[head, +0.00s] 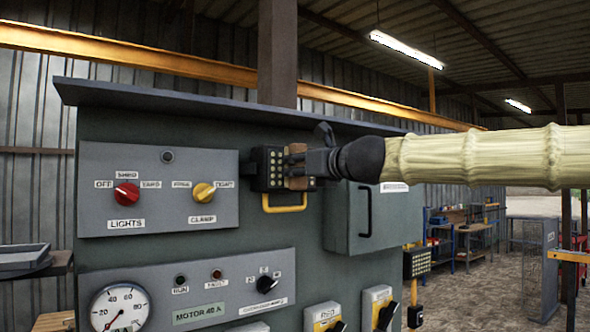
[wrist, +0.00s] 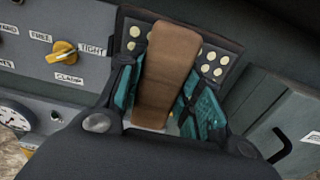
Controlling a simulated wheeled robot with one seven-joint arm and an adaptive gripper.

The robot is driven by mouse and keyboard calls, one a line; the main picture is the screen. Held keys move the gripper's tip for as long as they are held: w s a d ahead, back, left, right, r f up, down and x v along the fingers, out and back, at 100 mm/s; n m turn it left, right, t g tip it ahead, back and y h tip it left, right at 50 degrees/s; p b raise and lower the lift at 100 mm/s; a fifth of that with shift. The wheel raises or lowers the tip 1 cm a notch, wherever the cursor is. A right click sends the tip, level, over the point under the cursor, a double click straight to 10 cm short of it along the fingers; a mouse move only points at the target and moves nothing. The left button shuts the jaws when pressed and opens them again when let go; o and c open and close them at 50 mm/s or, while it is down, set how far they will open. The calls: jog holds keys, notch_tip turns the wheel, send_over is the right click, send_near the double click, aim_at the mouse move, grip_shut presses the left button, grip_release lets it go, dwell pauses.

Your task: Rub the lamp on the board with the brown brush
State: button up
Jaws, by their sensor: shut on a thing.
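The lamp (head: 262,168) is a black box with rows of pale round LEDs and a yellow handle below, on the grey-green board (head: 300,235). It also shows in the wrist view (wrist: 215,62), partly hidden behind the brush. My gripper (head: 303,167) is shut on the brown brush (wrist: 168,65), with teal finger pads (wrist: 162,92) on both sides of it. In the head view the brush (head: 296,150) is a small brown piece at the lamp's right part. The brush lies in front of the LED face; whether it touches cannot be told.
Left of the lamp is a panel with a red LIGHTS knob (head: 126,194) and a yellow CLAMP knob (head: 203,193). A grey box with a black handle (head: 366,212) juts out below my arm. A gauge (head: 119,308) sits lower left.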

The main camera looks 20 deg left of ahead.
jog(key=shift+b+v, duration=0.3)
jog(key=shift+v, duration=1.85)
jog(key=v, duration=0.3)
jog(key=shift+w+f, duration=0.1)
